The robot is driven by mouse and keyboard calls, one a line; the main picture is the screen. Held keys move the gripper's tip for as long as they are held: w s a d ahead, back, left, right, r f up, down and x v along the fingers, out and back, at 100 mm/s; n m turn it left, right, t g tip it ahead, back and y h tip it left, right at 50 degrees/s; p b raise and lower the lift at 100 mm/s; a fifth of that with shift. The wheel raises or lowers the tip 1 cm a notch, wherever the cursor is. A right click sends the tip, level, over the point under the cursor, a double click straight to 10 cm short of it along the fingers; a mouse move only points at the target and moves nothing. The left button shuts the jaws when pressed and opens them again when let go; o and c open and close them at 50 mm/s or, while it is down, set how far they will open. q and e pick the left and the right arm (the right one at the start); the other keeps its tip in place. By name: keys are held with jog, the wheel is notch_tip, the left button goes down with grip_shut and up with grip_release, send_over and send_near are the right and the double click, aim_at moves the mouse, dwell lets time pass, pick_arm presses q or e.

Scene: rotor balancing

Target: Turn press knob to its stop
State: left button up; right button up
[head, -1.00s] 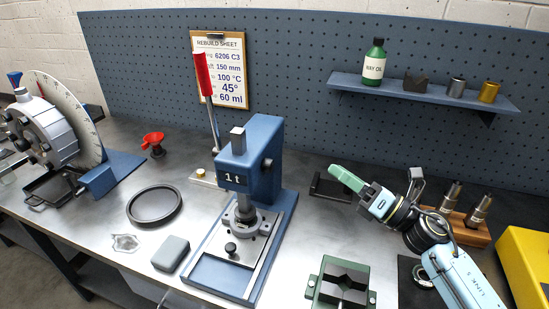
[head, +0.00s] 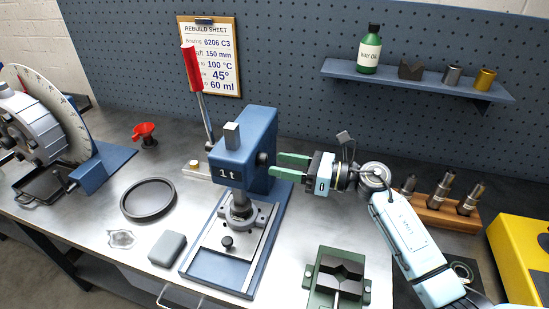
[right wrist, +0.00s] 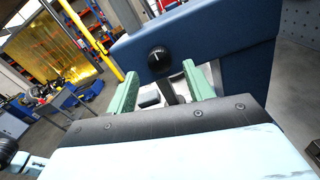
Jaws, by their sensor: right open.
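The blue press (head: 245,150), marked "1t", stands at the middle of the bench. Its black round knob (head: 263,159) is on the right side of the press head. In the right wrist view the knob (right wrist: 160,58) shows a white line and lies ahead of the gap between the green fingers. My right gripper (head: 277,166) is open, its two green fingers pointing left at the knob. The fingertips are close to the press side; whether they touch the knob I cannot tell. My left gripper is not in view.
A green vise-like block (head: 337,278) stands in front of my right arm. A wooden rack (head: 446,211) with metal pieces is at the right, beside a yellow case (head: 521,262). A red-handled lever (head: 192,70) rises behind the press. A shelf (head: 415,82) hangs above.

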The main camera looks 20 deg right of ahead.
aim_at(263, 159)
jog(key=shift+x, duration=1.4)
jog(key=shift+c, duration=0.4)
jog(key=c, duration=0.9)
